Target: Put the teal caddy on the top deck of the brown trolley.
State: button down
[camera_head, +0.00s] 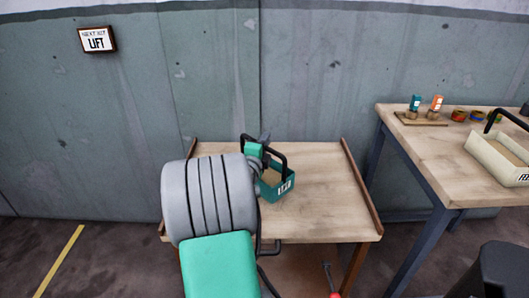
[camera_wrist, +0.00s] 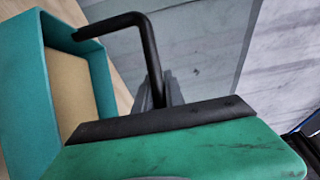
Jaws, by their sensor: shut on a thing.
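The teal caddy (camera_head: 279,189) is an open box with a tan inside, a white label and a black bar handle. It is over the left-middle of the top deck of the brown trolley (camera_head: 325,205); I cannot tell whether its base touches the deck. My gripper (camera_head: 264,152) is shut on the caddy's handle, and my arm hides the caddy's left side. In the wrist view the teal caddy (camera_wrist: 25,95) fills the left, with its black handle (camera_wrist: 150,55) running down behind my green and black gripper finger (camera_wrist: 165,122).
The deck's right half is clear, with raised brown side rails (camera_head: 361,187). A workbench (camera_head: 415,148) to the right carries a cream caddy (camera_head: 490,160), small bottles on a board (camera_head: 421,119) and several tape rolls. A wall with a LIFT sign (camera_head: 97,40) stands behind.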

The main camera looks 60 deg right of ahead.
jog(key=shift+w+d+f, duration=0.3)
jog(key=shift+d+f, duration=0.05)
jog(key=shift+d, duration=0.05)
jog(key=shift+f+b, duration=0.35)
jog(key=shift+f, duration=1.35)
jog(key=c, duration=1.8)
grip_release()
jog(key=shift+f, duration=0.15)
jog(key=shift+c, duration=0.2)
jog(key=o, duration=0.4)
jog(key=shift+o, duration=0.2)
